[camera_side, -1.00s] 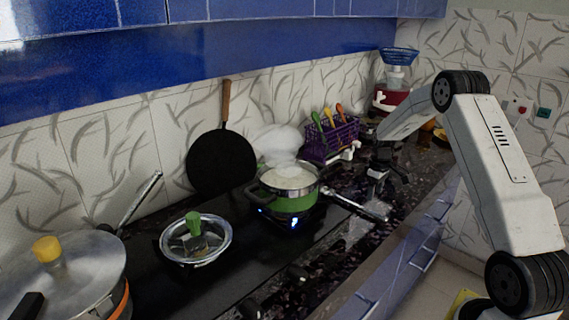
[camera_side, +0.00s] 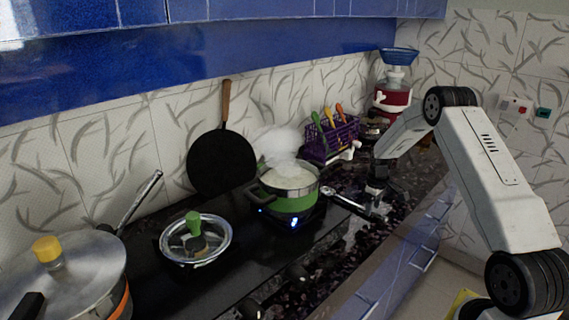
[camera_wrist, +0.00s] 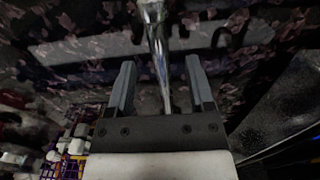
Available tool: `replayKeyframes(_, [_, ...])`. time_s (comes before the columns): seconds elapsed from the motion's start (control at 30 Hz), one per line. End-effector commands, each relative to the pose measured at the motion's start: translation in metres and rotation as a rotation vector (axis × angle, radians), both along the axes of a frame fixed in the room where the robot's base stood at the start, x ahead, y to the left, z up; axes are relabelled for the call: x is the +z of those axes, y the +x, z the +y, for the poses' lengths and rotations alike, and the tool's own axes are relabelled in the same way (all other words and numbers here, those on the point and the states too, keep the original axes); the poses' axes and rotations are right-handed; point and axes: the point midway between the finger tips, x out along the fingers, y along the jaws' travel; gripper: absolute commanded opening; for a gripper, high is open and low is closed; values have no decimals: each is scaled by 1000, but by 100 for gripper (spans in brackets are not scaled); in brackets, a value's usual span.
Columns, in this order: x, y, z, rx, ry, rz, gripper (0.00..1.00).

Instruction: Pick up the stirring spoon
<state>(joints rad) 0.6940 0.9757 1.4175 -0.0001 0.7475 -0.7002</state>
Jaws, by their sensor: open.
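The stirring spoon (camera_side: 342,201) is a shiny metal spoon lying along the dark speckled counter, to the right of the green pot. One end shows near the pot and part of it is hidden behind my gripper (camera_side: 374,197). My gripper is low over the spoon's handle. In the wrist view, my gripper (camera_wrist: 160,72) is open, with one finger on each side of the spoon's shaft (camera_wrist: 155,35). The shaft runs between the fingers with gaps on both sides. I cannot tell how high the fingertips are above the counter.
The green pot (camera_side: 293,204) with white contents steams on a burner left of the spoon. A purple rack (camera_side: 330,140) with colourful utensils stands behind, by the tiled wall. A lidded pan (camera_side: 196,252) is farther left. The counter's front edge lies to the right.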

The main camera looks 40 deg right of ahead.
Motion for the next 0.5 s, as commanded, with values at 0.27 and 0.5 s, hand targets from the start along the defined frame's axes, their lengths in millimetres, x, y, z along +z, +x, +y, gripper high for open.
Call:
replayKeyframes(0.27, [-18,0,0,0,-2,-1,68])
replayKeyframes(0.5, [-18,0,0,0,-1,-1,68])
